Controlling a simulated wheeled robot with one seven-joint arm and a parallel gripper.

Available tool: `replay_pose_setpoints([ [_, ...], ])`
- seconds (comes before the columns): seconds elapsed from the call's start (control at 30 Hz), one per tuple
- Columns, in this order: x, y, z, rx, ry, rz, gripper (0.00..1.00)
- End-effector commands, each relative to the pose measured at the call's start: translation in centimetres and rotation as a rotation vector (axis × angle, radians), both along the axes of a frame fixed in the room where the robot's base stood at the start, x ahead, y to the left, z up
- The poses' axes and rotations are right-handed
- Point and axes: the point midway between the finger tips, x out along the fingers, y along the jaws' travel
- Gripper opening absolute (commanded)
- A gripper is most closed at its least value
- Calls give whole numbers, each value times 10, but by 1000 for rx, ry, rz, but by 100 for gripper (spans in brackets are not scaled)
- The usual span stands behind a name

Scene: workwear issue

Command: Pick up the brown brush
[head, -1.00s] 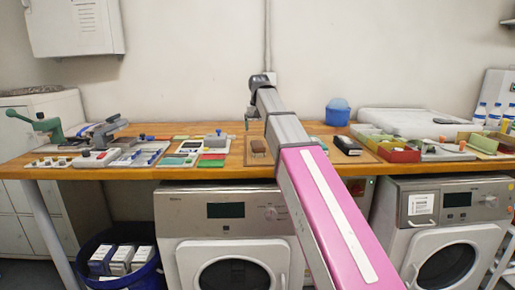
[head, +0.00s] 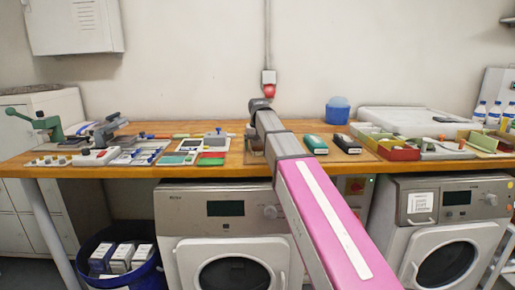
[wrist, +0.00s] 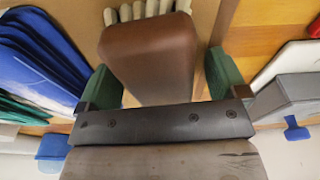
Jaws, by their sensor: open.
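The brown brush (wrist: 150,50) shows in the wrist view as a rounded brown block with pale bristles at its far end. My gripper (wrist: 162,80) is open, with one green-padded finger on each side of the brush. The brush lies between the fingers; whether either pad touches it I cannot tell. In the head view my arm reaches down to the wooden worktop (head: 120,172), and my arm and gripper hide most or all of the brush.
A green item (head: 316,144) and a black item (head: 346,144) lie to the right of my arm. Trays and small tools fill the left of the worktop. A blue tub (head: 338,112) stands behind, and a red wall button (head: 269,91) is above.

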Motion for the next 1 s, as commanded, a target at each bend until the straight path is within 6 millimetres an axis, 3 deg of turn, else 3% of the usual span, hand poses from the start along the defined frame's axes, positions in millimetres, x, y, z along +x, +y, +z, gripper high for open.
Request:
replay_pose_setpoints([
  [0.13, 0, 0, 1, 0, 0, 0, 92],
  [0.3, 0, 0, 1, 0, 0, 0, 36],
  [0.73, 0, 0, 5, 0, 0, 0, 37],
  [1.0, 1, 0, 33, 0, -2, 0, 37],
])
